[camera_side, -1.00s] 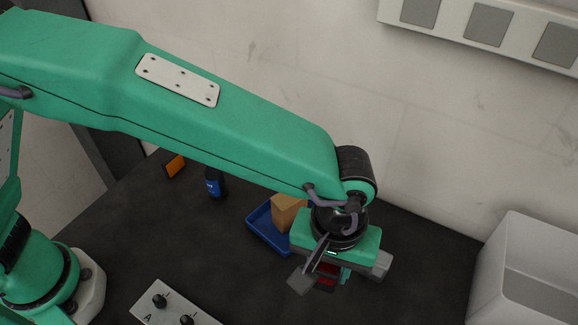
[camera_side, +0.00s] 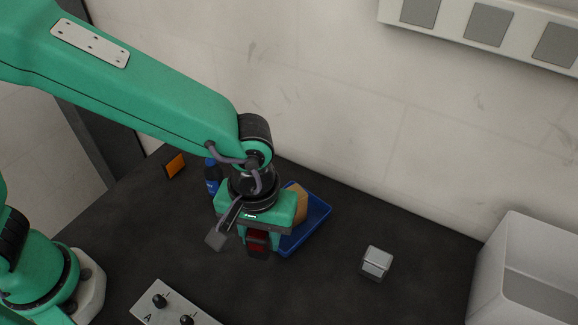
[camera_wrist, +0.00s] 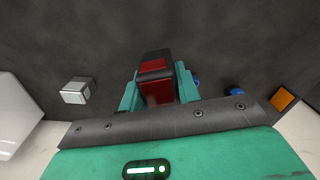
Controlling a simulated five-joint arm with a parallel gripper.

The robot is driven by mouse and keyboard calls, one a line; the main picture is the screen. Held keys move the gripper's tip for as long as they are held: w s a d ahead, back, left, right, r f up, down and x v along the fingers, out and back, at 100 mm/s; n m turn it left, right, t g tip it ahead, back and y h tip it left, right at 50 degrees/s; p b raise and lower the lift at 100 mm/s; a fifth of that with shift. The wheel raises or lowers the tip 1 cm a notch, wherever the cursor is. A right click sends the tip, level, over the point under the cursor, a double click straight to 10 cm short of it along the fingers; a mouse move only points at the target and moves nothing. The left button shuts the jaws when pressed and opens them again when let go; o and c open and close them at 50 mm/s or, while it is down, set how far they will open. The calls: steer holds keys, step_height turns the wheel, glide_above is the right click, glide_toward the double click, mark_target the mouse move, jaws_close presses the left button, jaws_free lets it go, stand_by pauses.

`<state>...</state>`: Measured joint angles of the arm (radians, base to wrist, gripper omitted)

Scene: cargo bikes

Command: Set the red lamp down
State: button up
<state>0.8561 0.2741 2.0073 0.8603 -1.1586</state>
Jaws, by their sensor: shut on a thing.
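The red lamp (camera_side: 258,239) is a small block with a red body and a dark base. It is held between the fingers of my gripper (camera_side: 258,236), at the left of the blue tray in the side view. In the wrist view the lamp (camera_wrist: 157,82) sits between the two green fingers (camera_wrist: 160,88), its dark end pointing away from the gripper body. My gripper is shut on it. Whether its base touches the dark table cannot be told.
A blue tray (camera_side: 318,222) with a tan block (camera_side: 300,203) lies beside my gripper. A blue bottle (camera_side: 212,176) and an orange block (camera_side: 175,165) stand behind. A silver block (camera_side: 376,262) and a white bin (camera_side: 515,265) are right. A knob panel (camera_side: 172,304) is in front.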

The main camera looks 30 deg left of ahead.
steer(key=shift+n, duration=0.6)
steer(key=shift+s+a+f, duration=0.6)
steer(key=shift+a+f, duration=0.4)
steer(key=shift+a, duration=0.65)
steer(key=shift+s+a+f, duration=0.55)
steer(key=shift+a+f, duration=0.45)
steer(key=shift+a, duration=0.7)
steer(key=shift+s+a+f, duration=0.6)
steer(key=shift+a+f, duration=0.4)
steer(key=shift+a, duration=0.65)
steer(key=shift+f, duration=1.75)
steer(key=shift+f, duration=0.1)
steer(key=o, duration=1)
steer(key=shift+r, duration=0.2)
steer(key=shift+r, duration=5.95)
